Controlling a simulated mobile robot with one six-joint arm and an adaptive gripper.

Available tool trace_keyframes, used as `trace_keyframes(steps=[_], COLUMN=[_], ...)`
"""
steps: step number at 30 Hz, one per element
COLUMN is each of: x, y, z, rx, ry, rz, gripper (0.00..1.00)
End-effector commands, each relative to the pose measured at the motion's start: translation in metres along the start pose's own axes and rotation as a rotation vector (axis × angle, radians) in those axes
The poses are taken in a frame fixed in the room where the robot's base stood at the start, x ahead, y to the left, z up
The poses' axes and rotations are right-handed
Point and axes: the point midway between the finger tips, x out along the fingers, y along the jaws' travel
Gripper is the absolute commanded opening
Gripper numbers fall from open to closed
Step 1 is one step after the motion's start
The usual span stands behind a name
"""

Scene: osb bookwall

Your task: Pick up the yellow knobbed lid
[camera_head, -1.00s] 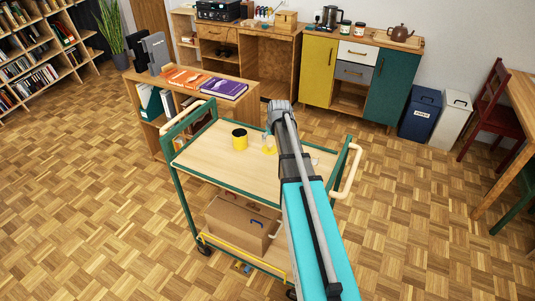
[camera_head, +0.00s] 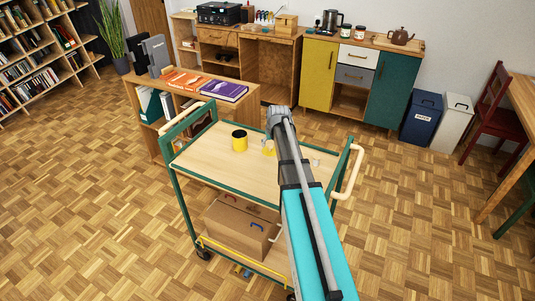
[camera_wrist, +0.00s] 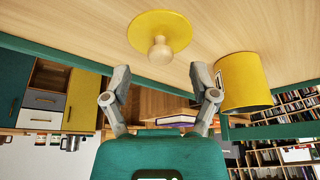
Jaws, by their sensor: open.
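The yellow lid (camera_wrist: 152,28) is a flat disc with a round pale wooden knob (camera_wrist: 160,50). It lies on the trolley's wooden top, and the wrist view is tilted so that this top fills the upper part. In the head view a small part of the lid (camera_head: 268,148) shows left of my arm, the rest hidden. My gripper (camera_wrist: 161,88) is open and empty, its fingers spread either side of the knob's line but apart from it. A yellow canister (camera_wrist: 245,85) stands beside the right finger; it also shows in the head view (camera_head: 239,142), left of the lid.
The trolley top (camera_head: 215,160) has green rails and pale handles; its left part is bare. A small clear object (camera_head: 316,162) stands right of my arm. A cardboard box (camera_head: 238,226) sits on the lower shelf. A low bookcase with books (camera_head: 225,91) stands behind.

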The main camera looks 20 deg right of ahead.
Motion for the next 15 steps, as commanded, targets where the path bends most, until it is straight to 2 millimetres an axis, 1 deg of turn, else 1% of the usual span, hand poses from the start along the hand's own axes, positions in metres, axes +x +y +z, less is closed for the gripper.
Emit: trace_keyframes(steps=[1, 6, 10, 15], x=[0.009, 0.023, 0.031, 0.035], y=[0.0, 0.0, 0.0, 0.0], z=[0.001, 0.001, 0.001, 0.001], rx=[0.0, 0.0, 0.0, 0.001], ry=[0.0, 0.0, 0.0, 0.0], rz=[0.0, 0.0, 0.0, 0.0], gripper=[0.76, 0.76, 0.76, 0.76])
